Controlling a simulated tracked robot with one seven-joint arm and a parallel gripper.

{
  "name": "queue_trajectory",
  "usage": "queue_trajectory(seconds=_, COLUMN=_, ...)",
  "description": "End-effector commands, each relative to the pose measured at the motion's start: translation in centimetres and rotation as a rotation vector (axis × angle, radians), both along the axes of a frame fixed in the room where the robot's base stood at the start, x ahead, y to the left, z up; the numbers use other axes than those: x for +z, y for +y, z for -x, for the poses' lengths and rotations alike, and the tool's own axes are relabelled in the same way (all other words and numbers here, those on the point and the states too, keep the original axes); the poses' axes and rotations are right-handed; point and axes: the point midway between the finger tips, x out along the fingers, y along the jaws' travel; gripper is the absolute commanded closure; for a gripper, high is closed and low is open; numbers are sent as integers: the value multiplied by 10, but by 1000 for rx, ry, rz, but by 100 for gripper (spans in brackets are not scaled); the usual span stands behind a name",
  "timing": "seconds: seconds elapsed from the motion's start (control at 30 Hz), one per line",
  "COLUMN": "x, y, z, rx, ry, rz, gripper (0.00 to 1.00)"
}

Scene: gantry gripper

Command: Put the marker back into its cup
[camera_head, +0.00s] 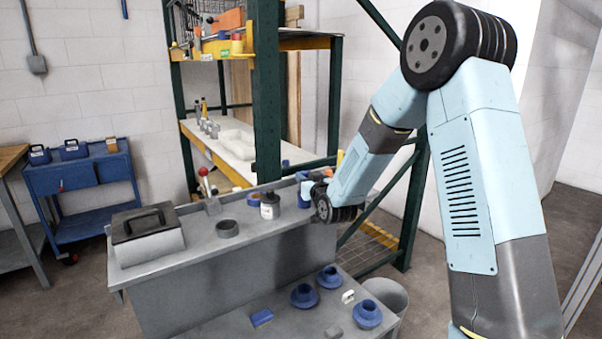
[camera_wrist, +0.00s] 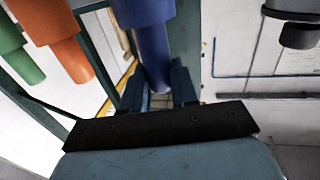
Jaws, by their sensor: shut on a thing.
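In the wrist view, a blue cylinder (camera_wrist: 152,50), which looks like the marker, runs between the two fingers of my gripper (camera_wrist: 156,85). A dark wider piece covers its upper end. The gripper is shut on it. In the head view, my gripper is at the right end of the grey bench, largely hidden by my wrist, and a small bit of blue (camera_head: 302,175) shows beside it. An open dark round holder (camera_head: 228,229) stands on the bench to its left; I cannot tell whether it is the marker's cup.
An orange cylinder (camera_wrist: 62,45) and a green cylinder (camera_wrist: 22,66) are close on the left in the wrist view. On the bench are a white bottle (camera_head: 270,208), a blue ring (camera_head: 252,200) and a dark-lidded box (camera_head: 150,240). Blue round parts (camera_head: 304,296) lie on the lower shelf.

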Motion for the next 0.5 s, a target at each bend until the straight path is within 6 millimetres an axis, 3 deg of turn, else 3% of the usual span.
queue_trajectory(seconds=0.5, x=-6, y=0, z=0, rx=0, ry=-1, rz=0, gripper=100)
